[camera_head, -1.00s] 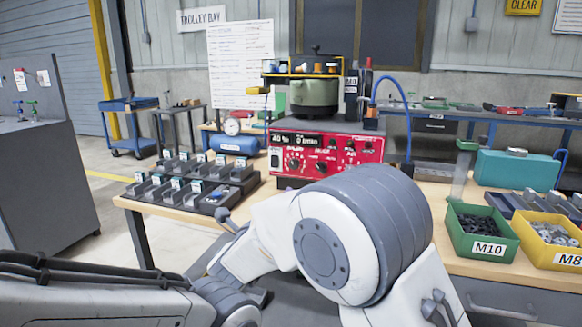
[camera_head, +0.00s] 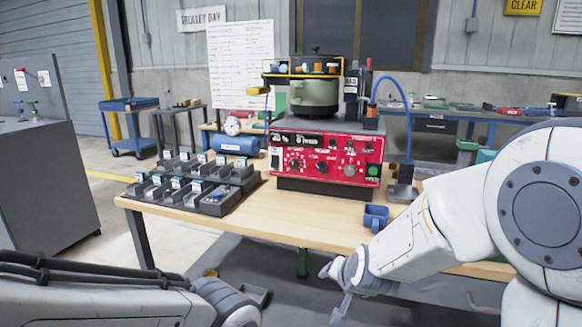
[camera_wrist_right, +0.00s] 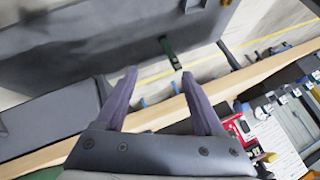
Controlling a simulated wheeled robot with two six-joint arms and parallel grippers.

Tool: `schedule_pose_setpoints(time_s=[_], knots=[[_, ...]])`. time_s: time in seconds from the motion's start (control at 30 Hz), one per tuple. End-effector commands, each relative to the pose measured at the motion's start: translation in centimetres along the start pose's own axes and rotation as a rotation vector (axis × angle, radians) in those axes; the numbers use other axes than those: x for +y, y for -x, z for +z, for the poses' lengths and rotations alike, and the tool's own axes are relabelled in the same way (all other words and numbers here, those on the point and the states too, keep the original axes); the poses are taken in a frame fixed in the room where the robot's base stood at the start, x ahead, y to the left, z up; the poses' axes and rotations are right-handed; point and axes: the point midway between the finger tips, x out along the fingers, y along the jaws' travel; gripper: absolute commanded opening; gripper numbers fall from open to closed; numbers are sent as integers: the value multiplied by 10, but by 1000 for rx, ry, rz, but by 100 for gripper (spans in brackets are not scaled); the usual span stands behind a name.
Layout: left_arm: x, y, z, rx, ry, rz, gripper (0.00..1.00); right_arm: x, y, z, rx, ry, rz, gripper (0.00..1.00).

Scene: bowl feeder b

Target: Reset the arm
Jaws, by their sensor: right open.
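My right arm (camera_head: 410,245) reaches in from the right in the head view and bends down past the table's front edge. My right gripper (camera_head: 333,291) hangs low in front of the table. In the right wrist view my right gripper (camera_wrist_right: 159,76) shows two purple-grey fingers spread apart, with nothing between them. My left arm (camera_head: 110,300) lies low along the bottom left of the head view. I see no left fingers.
The wooden table (camera_head: 300,215) carries a red feeder unit (camera_head: 325,157) with a green bowl (camera_head: 314,97) on top. Small dark bins (camera_head: 180,185) stand at its left. A blue cup (camera_head: 376,217) stands near the front edge. The table's middle front is clear.

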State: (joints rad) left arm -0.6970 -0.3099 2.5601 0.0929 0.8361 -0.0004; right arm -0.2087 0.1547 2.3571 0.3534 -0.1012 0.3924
Motion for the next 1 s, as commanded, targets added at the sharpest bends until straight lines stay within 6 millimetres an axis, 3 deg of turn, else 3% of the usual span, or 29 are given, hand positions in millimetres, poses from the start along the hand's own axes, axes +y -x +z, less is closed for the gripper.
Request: schedule_pose_setpoints(time_s=[0.03, 0.2, 0.57, 1.0], knots=[[0, 0, 0, 0, 0, 0, 50, 20, 7, 9, -47, 69, 38, 70], [0, 0, 0, 0, 0, 0, 50, 70, 27, 37, -194, 264, 133, 70], [0, 0, 0, 0, 0, 0, 50, 143, 69, 80, -439, 542, 241, 70], [0, 0, 0, 0, 0, 0, 50, 87, 106, 135, -563, 766, 137, 70]])
